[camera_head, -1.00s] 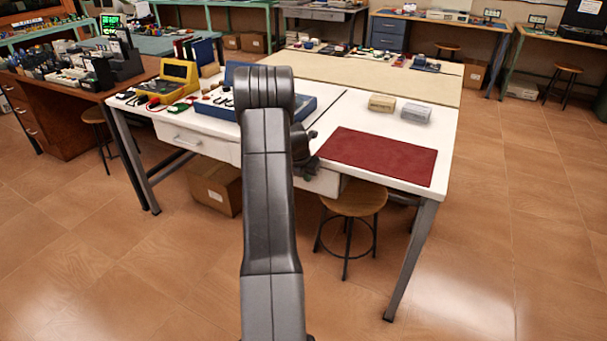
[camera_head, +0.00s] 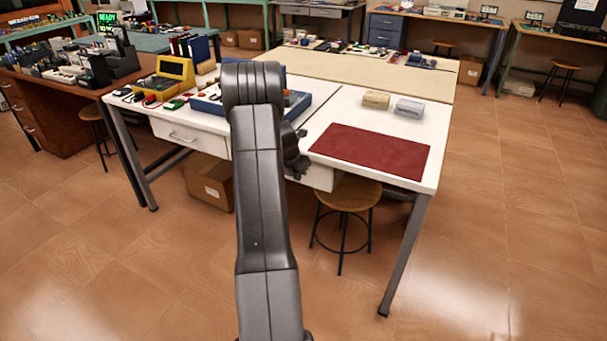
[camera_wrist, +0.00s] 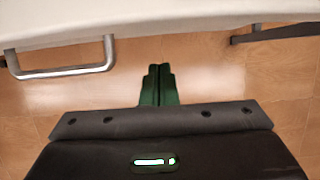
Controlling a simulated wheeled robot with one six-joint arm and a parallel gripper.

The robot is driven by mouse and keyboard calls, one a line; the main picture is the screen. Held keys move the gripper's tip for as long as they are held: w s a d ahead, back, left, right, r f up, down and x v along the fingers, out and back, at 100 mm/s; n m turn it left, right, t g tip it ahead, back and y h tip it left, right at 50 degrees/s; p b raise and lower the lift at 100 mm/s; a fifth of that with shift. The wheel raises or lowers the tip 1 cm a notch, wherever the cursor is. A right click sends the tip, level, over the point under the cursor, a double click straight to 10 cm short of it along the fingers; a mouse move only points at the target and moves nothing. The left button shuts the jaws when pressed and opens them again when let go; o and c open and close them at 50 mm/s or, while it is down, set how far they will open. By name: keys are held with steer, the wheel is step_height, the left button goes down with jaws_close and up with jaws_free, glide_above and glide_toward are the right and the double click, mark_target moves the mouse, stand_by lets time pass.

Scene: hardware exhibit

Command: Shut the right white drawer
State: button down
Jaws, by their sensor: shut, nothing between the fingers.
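The right white drawer (camera_head: 322,180) is under the front edge of the white table (camera_head: 350,104), partly hidden behind my arm in the head view. Its right end shows and seems to stand out from the table, but how far is unclear. In the wrist view a grey bar handle (camera_wrist: 62,70) juts from a white edge (camera_wrist: 150,20) at the upper left; I cannot tell for certain which drawer it belongs to. My gripper (camera_wrist: 159,72) has its green fingers together and empty, right of that handle and apart from it, just short of the white edge.
The left white drawer (camera_head: 188,137) has its own handle. A round stool (camera_head: 345,194) stands under the table, and a cardboard box (camera_head: 208,184) sits on the floor. A red mat (camera_head: 370,151) lies on the tabletop. The floor at right is open.

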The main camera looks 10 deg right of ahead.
steer(key=v, duration=1)
steer(key=shift+s+p, duration=0.2)
steer(key=shift+p, duration=0.2)
steer(key=shift+a+f, duration=0.15)
steer(key=shift+f, duration=0.05)
steer(key=w+d+f, duration=0.4)
steer(key=w+f, duration=0.2)
steer(key=f, duration=0.3)
steer(key=shift+d, duration=0.2)
steer(key=shift+a+b, duration=0.1)
steer(key=shift+b, duration=0.2)
